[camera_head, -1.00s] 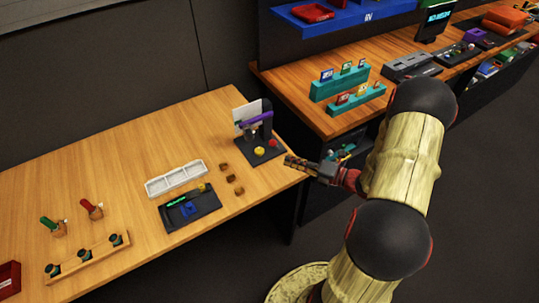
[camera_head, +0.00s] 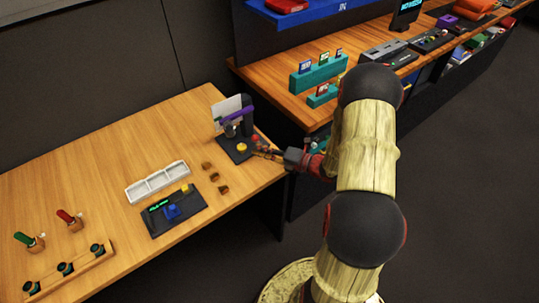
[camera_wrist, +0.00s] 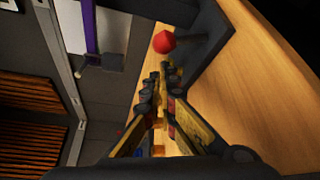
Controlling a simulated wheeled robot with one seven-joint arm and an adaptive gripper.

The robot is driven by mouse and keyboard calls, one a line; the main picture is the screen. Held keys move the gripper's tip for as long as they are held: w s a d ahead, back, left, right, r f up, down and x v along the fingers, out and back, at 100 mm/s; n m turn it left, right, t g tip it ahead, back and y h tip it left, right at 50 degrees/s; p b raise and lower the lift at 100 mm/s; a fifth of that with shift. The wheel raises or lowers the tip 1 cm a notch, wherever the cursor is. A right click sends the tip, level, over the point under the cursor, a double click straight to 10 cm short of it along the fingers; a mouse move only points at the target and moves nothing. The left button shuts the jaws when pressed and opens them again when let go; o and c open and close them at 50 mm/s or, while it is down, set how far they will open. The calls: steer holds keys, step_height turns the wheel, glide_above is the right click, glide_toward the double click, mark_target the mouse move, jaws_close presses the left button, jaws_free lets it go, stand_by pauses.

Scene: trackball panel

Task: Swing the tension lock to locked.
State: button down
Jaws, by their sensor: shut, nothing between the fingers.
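A dark stand (camera_head: 232,150) with a purple bar (camera_head: 237,113), a yellow knob (camera_head: 242,147) and a red knob (camera_head: 255,138) sits at the back right of the wooden table. In the wrist view the red knob (camera_wrist: 164,42) shows just beyond the fingertips, and the purple bar (camera_wrist: 91,28) is to the left. My gripper (camera_head: 259,151) is shut and empty, low beside the stand's right side; its fingers (camera_wrist: 158,82) point toward the red knob. I cannot tell whether it touches the knob. No part is plainly marked as the tension lock.
A dark panel (camera_head: 162,227) with a blue part, a yellow part and a green display lies in front. A white tray (camera_head: 157,183) and small brown blocks (camera_head: 214,177) are beside it. A wooden rack (camera_head: 90,268) is at the left. A second wooden counter (camera_head: 284,88) stands behind right.

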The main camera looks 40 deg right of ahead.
steer(key=shift+b+x, duration=0.3)
steer(key=shift+x, duration=1.1)
steer(key=shift+s+d+r+p, duration=0.1)
steer(key=shift+p, duration=0.2)
steer(key=shift+d+r+m+p, duration=0.1)
steer(key=shift+m+p, duration=0.2)
steer(key=shift+p, duration=0.1)
steer(key=shift+d+r+m+t+y+p, duration=0.3)
steer(key=shift+m+p, duration=0.1)
steer(key=shift+p, duration=0.45)
steer(key=shift+d+r+m+y+p, duration=0.3)
steer(key=shift+m+p, duration=0.3)
steer(key=shift+p, duration=0.4)
steer(key=d+m+t+p, duration=0.1)
steer(key=m+p, duration=0.1)
steer(key=p, duration=0.1)
steer(key=shift+d+r, duration=0.15)
steer(key=shift+r, duration=0.25)
steer(key=shift+d+r+t+p, duration=0.3)
steer(key=shift+d+p, duration=0.5)
steer(key=shift+p, duration=0.25)
steer(key=shift+d+f+p, duration=0.2)
steer(key=shift+d+p, duration=0.65)
steer(key=shift+d, duration=0.1)
